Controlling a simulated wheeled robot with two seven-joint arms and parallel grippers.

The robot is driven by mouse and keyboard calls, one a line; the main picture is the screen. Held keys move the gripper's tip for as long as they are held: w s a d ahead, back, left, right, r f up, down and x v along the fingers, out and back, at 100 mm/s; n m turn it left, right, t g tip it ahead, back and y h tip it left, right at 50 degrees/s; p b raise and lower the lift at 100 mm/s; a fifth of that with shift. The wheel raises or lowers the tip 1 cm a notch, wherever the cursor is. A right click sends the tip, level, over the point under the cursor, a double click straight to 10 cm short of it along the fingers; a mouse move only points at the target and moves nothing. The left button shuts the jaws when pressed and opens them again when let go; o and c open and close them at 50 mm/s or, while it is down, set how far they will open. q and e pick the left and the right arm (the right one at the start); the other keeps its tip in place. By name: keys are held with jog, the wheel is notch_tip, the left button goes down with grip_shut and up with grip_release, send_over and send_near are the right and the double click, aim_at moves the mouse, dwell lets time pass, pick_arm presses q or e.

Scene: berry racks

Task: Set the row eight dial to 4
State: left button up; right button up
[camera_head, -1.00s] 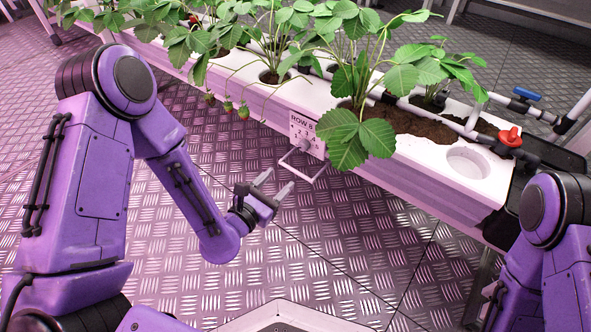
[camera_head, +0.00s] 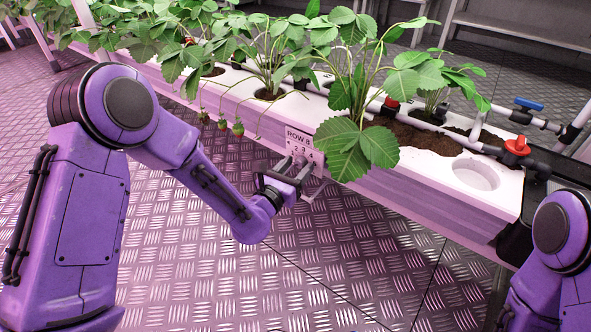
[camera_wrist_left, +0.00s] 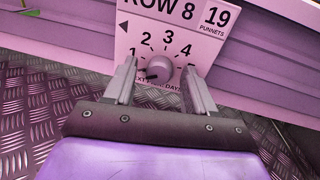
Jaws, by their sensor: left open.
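The row eight card (camera_head: 298,139) hangs on the front of the white planter; the left wrist view shows it close, with ROW 8 and 19 PUNNETS printed on it (camera_wrist_left: 186,18). Its round grey dial (camera_wrist_left: 160,69) sits below an arc of numbers that includes 1, 2, 3 and 4. A dark mark on the dial's lower left faces roughly towards the 1. My left gripper (camera_head: 290,172) is open in front of the card. In the wrist view its fingers (camera_wrist_left: 159,74) lie either side of the dial; contact cannot be told. My right gripper is out of view.
The white planter (camera_head: 400,185) with strawberry plants runs along the back. The metal floor in front is clear.

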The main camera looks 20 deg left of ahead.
pick_arm(q)
grip_shut()
